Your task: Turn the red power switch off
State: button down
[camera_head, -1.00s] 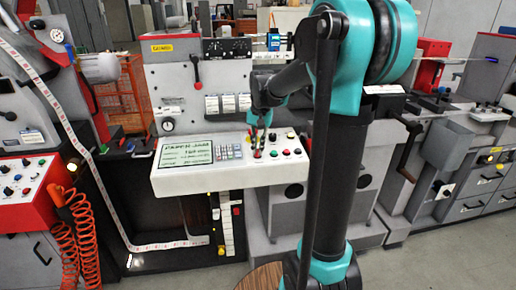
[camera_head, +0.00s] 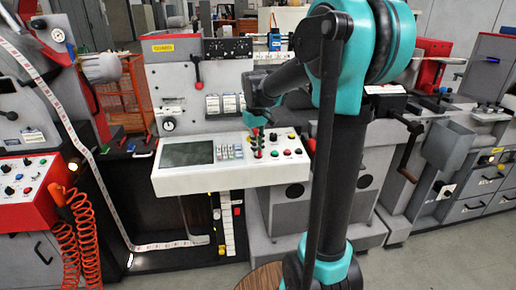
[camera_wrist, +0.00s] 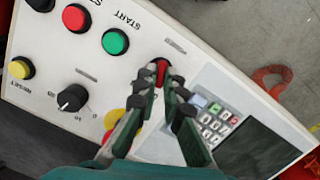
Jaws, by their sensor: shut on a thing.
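The white control panel (camera_head: 230,178) slopes out from the machine front in the head view. The red power switch (camera_wrist: 161,68) is on this panel, and in the wrist view it sits between my fingertips. My gripper (camera_wrist: 164,80) is shut on the switch, with its two dark green fingers on either side of it. The fingers hide part of the switch. In the head view my gripper (camera_head: 257,146) reaches down onto the panel, and the switch is too small there to make out clearly. The panel's screen (camera_head: 186,154) is dark.
In the wrist view, a green START button (camera_wrist: 115,41), a red button (camera_wrist: 76,18), a yellow button (camera_wrist: 22,67) and a black knob (camera_wrist: 73,97) lie left of my gripper. A keypad (camera_wrist: 213,120) is close on the right. A red-and-yellow button (camera_wrist: 114,118) is partly behind a finger.

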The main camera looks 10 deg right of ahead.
jog(key=shift+n, duration=0.5)
jog(key=c, duration=1.6)
grip_release()
jog(key=shift+c, duration=0.2)
notch_tip(320, 180, up, 12)
jog(key=shift+s+a, duration=0.15)
jog(key=shift+a, duration=0.25)
